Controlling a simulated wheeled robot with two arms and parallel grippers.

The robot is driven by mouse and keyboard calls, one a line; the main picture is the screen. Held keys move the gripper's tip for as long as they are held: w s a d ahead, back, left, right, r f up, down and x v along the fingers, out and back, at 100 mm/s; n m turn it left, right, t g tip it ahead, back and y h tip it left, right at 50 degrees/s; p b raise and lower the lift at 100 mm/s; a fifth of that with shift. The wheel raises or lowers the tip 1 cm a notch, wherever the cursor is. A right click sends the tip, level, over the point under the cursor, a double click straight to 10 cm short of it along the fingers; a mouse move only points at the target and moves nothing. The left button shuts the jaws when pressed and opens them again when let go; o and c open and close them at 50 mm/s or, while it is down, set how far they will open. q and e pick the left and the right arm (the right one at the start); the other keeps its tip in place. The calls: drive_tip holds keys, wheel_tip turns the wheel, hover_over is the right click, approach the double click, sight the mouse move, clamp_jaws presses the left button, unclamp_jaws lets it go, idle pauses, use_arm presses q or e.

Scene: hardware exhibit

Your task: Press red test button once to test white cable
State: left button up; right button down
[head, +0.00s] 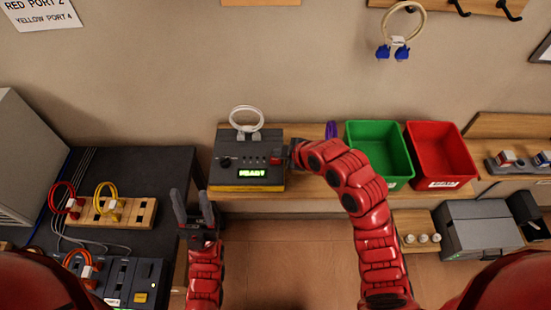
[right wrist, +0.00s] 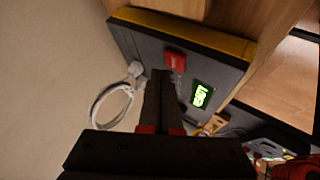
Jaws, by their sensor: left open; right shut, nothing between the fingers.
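The dark grey tester box (head: 225,178) stands on a wooden shelf, its lit green display (head: 260,173) seeming to read READY. The white cable (head: 246,117) is looped above its back edge, its plugs at the box; it also shows in the right wrist view (right wrist: 108,103). The red test button (head: 276,160) is on the right of the box face and shows in the right wrist view (right wrist: 175,60). My right gripper (head: 293,150) is shut and empty, its tips (right wrist: 162,74) close beside the button; I cannot tell whether they touch. My left gripper (head: 192,205) is open and empty, left of the box's front.
A green bin (head: 380,132) and a red bin (head: 440,150) stand right of the box. On the left, a black table (head: 120,165) holds red and yellow cables on a wooden block (head: 140,212). A cable with blue plugs (head: 400,48) hangs on the wall.

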sight(279, 162)
drive_tip(key=shift+f+b, duration=0.4)
drive_tip(key=shift+b, duration=0.3)
drive_tip(key=shift+f+b, duration=0.45)
drive_tip(key=shift+b, duration=0.1)
idle(0.7)
drive_tip(key=shift+r, duration=0.85)
drive_tip(key=shift+r+p, duration=0.75)
drive_tip(key=shift+r, duration=1.8)
